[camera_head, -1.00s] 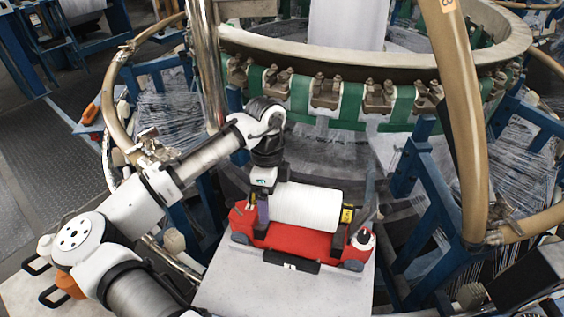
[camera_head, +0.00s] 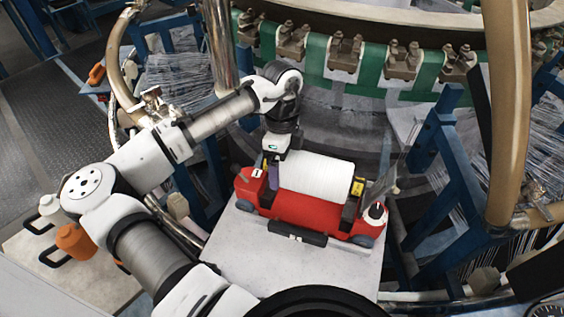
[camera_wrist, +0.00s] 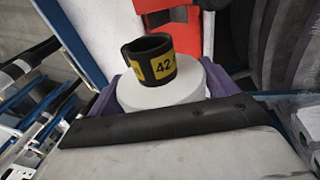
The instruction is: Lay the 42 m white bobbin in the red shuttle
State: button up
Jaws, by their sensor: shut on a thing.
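The red shuttle (camera_head: 300,210) stands on a pale plate in the head view, with dark end fittings. The white bobbin (camera_head: 316,175) lies lengthwise along the shuttle's upper side; a yellow label (camera_head: 357,187) shows at its right end. I cannot tell whether it rests fully in the shuttle. My gripper (camera_head: 274,171) points down at the bobbin's left end. In the wrist view its purple pads are on both sides of the white bobbin (camera_wrist: 165,92), shut on it. The bobbin's black core (camera_wrist: 150,60) carries a yellow "42" label. Part of the red shuttle (camera_wrist: 188,32) shows behind.
The pale plate (camera_head: 225,262) has bare room in front of the shuttle. The loom ring with green bands (camera_head: 372,65) is behind. A tan hose (camera_head: 507,120) and blue frame (camera_head: 450,200) stand right. An orange container (camera_head: 75,240) is at left.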

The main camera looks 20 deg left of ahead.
jog(key=x, duration=0.1)
jog(key=b+x, duration=0.2)
jog(key=shift+w+a+f, duration=0.1)
jog(key=shift+w, duration=0.25)
jog(key=shift+a, duration=0.1)
dwell(0.4)
jog(key=b, duration=0.3)
send_over(281, 207)
jog(key=w, duration=0.1)
jog(key=shift+w+a+f, duration=0.1)
jog(key=shift+f, duration=1.4)
jog(key=shift+a+f, duration=0.1)
jog(key=shift+f, duration=1.45)
jog(key=shift+x, duration=1)
jog(key=o, duration=1.5)
jog(key=shift+w+f, duration=0.15)
jog(key=shift+w, duration=0.05)
jog(key=v, duration=1.4)
jog(key=shift+a+b, duration=0.1)
jog(key=shift+b, duration=0.2)
